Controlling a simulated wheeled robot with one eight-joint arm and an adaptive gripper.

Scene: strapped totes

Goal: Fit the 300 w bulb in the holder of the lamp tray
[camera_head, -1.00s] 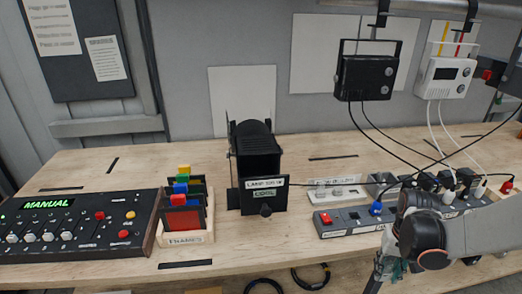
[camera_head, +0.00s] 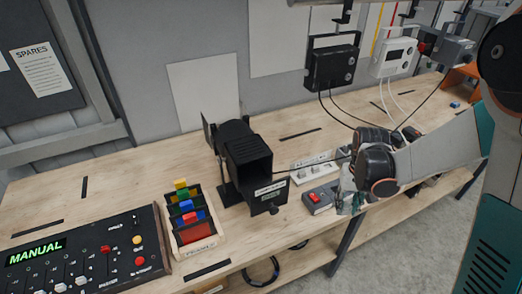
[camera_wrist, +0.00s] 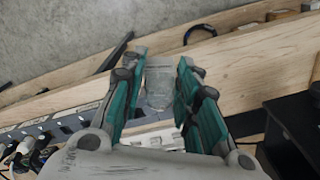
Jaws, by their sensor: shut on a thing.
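The black lamp (camera_head: 247,155) stands on the workbench, its dark square opening facing the front right. A black front plate (camera_head: 272,200) with a white label and a knob stands just in front of the opening. It seems to be the front of the lamp tray; the holder behind it is hidden. My gripper (camera_head: 352,198) is right of the lamp, over the bench's front part. In the wrist view its teal fingers (camera_wrist: 155,88) are closed on a pale, see-through bulb (camera_wrist: 158,80), whose markings are too blurred to read. The bulb is not clear in the head view.
A frame rack (camera_head: 190,225) and the MANUAL control desk (camera_head: 90,258) stand left of the lamp. Black (camera_head: 333,66) and white (camera_head: 393,58) boxes hang behind, with cables.

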